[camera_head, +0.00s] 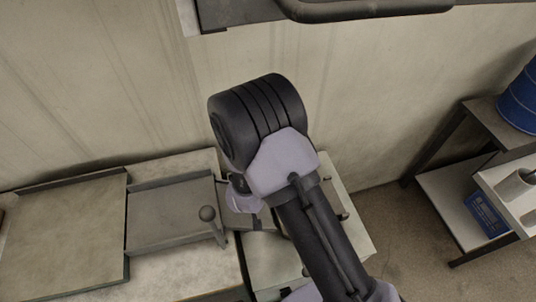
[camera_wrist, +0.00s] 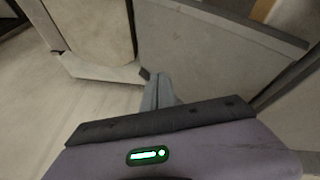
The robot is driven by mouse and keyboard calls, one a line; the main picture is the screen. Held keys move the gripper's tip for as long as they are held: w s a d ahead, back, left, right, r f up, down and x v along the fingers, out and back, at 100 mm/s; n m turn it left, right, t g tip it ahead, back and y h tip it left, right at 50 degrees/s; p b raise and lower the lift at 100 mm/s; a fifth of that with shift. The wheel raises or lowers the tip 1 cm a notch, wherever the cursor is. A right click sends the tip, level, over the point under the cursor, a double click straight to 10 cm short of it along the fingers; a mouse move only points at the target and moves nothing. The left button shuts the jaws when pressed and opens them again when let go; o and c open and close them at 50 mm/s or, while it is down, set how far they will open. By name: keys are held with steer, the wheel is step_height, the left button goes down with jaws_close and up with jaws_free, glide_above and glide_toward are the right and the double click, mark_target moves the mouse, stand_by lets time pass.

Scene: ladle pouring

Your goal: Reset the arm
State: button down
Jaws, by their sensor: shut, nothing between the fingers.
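My arm reaches up and left across the middle of the head view. Its black wrist joint and pale links hide most of my gripper. In the wrist view my gripper (camera_wrist: 158,88) shows as two grey fingers pressed together, with nothing between them. The fingers are over a pale surface, beside the edge of a grey tray-like panel. I cannot tell how high they are above it.
A shelf unit (camera_head: 455,190) at the right bears a blue drum (camera_head: 520,100) and a blue box (camera_head: 487,213). Floor shows between.

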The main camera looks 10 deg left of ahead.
steer(key=w+d+r+m+y+b, duration=0.2)
steer(key=w+r+m+b, duration=0.1)
steer(key=r, duration=0.8)
steer(key=s+d+r+m+b, duration=0.35)
steer(key=d+r, duration=0.45)
steer(key=r, duration=0.3)
steer(key=s+d+r+m+b, duration=0.2)
steer(key=s+d, duration=0.3)
steer(key=s, duration=0.3)
steer(key=s+d+r+m+b, duration=0.2)
steer(key=s+d+r+m, duration=0.1)
steer(key=s+d, duration=0.3)
steer(key=shift+s+r+t+h+b, duration=0.35)
steer(key=shift+s+r, duration=0.25)
steer(key=shift+s, duration=0.35)
steer(key=shift+m, duration=0.25)
